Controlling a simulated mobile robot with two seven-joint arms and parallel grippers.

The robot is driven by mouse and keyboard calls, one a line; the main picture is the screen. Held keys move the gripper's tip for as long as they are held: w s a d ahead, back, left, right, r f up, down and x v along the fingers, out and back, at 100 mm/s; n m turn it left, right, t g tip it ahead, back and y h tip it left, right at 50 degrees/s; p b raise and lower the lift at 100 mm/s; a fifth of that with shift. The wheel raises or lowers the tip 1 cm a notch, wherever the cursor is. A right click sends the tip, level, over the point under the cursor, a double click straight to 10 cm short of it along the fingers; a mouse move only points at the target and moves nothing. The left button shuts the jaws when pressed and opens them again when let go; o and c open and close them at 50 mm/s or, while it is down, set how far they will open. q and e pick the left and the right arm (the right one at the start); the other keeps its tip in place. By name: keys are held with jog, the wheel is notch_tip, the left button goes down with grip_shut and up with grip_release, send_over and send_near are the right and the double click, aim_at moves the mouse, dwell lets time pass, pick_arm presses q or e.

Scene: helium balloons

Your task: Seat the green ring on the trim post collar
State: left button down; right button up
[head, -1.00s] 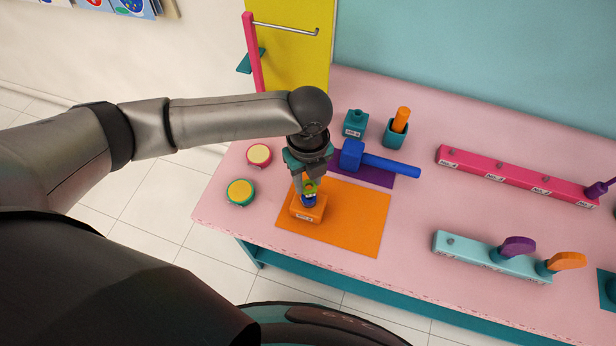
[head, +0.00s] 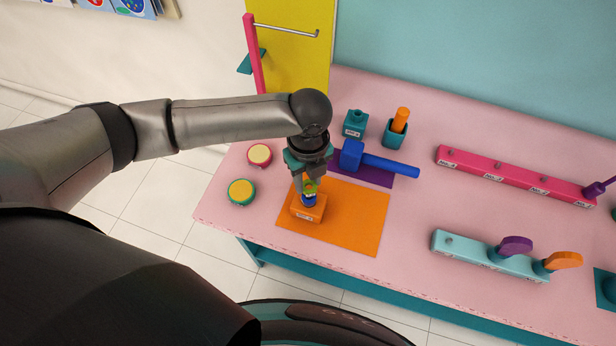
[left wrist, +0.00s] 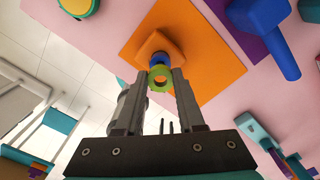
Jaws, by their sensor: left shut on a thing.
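The green ring (head: 310,188) is held between the fingertips of my left gripper (head: 309,184). It also shows in the left wrist view (left wrist: 160,84), with its hole visible between the fingers. A blue collar (head: 309,201) stands on the orange block (head: 306,212), which sits on the orange mat (head: 355,220). The ring is right at the top of the collar. In the left wrist view the blue collar (left wrist: 158,60) shows just beyond the ring. I cannot tell whether the ring touches it or is around the post. My right gripper is out of view.
A blue mallet (head: 378,161) lies behind the mat on a purple mat. Teal holders (head: 355,124) stand farther back. Two round buttons (head: 241,191) sit at the left. Pink (head: 515,176) and light blue (head: 480,252) racks stand at the right. Pink table is clear between.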

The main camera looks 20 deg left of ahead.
pick_arm(q)
jog(key=shift+f+b, duration=0.45)
jog(key=shift+f, duration=1.15)
dwell(0.3)
jog(key=shift+c, duration=2.2)
grip_release()
notch_tip(320, 180, up, 15)
jog(key=shift+p, duration=0.3)
